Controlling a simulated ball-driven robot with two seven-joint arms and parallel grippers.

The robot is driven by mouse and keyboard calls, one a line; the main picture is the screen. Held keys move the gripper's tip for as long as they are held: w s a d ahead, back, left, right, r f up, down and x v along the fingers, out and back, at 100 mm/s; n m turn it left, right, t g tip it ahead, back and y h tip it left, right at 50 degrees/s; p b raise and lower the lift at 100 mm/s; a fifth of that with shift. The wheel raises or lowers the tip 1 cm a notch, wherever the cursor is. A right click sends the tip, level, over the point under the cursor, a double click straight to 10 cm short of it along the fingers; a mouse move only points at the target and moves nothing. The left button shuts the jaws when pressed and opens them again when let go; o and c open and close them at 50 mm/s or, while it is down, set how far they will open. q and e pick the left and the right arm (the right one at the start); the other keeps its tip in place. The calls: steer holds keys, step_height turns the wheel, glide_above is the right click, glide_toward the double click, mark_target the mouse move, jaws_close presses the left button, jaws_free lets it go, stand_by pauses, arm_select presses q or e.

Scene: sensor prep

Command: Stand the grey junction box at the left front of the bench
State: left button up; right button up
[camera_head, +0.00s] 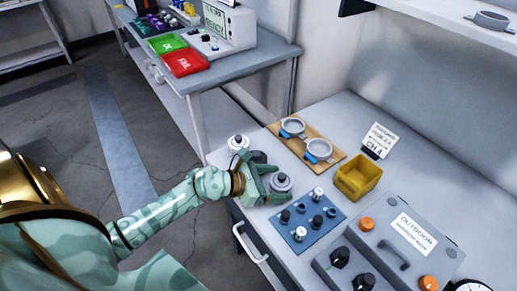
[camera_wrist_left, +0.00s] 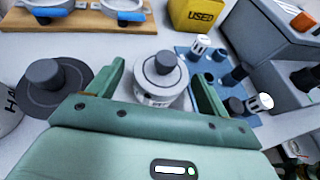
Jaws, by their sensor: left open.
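My left gripper (camera_head: 268,183) is open over the bench top (camera_head: 228,163). In the left wrist view its fingers (camera_wrist_left: 160,75) stand on either side of a round light-grey piece with a dark knob (camera_wrist_left: 158,88), and I cannot tell whether they touch it. This piece also shows beside the fingers in the head view (camera_head: 281,183). A darker round grey piece with a knob (camera_wrist_left: 50,92) stands left of the gripper. A large grey box labelled OUTDOOR (camera_head: 380,262) sits at the right. I cannot tell which is the junction box. My right gripper is not in view.
A blue block with several knobs and cylinders (camera_head: 306,238) is close right of the gripper. A wooden board (camera_head: 309,146) with two ring-shaped tools lies behind, and a yellow bin (camera_head: 358,178) to its right. A white cylinder (camera_head: 238,145) stands at the bench's left edge.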

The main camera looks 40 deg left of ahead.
arm_select(q)
steer(key=p+v, duration=0.1)
steer(key=v, duration=0.9)
steer(key=shift+s+a+r, duration=0.15)
steer(key=shift+s+a, duration=0.05)
